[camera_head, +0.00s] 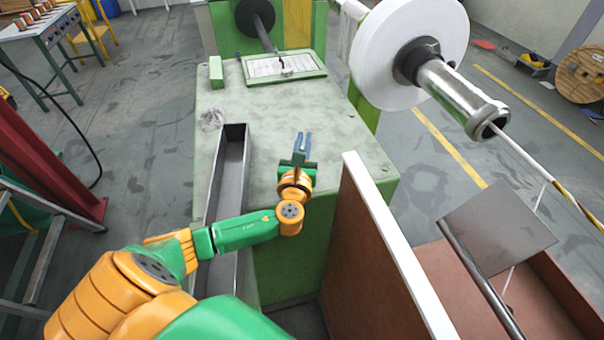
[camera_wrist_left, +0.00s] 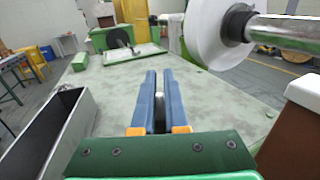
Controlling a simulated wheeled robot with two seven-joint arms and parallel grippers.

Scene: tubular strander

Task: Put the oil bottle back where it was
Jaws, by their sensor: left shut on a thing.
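My left gripper (camera_head: 304,138) is over the green machine table (camera_head: 262,110), fingers pointing away towards its back. Its two blue fingers (camera_wrist_left: 161,75) are nearly together in the left wrist view, shut on a small pale thing (camera_wrist_left: 160,103) in the narrow gap. Most of that thing is hidden, and I cannot tell if it is the oil bottle. I make out no whole oil bottle in either view. My right gripper is not in view.
A long open metal trough (camera_head: 236,135) runs along the table's left side. A crumpled clear item (camera_head: 211,118), a green block (camera_head: 215,72) and a green-framed panel (camera_head: 287,67) lie farther back. A white-topped brown wall (camera_head: 350,240) and a large white spool (camera_head: 385,50) stand right.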

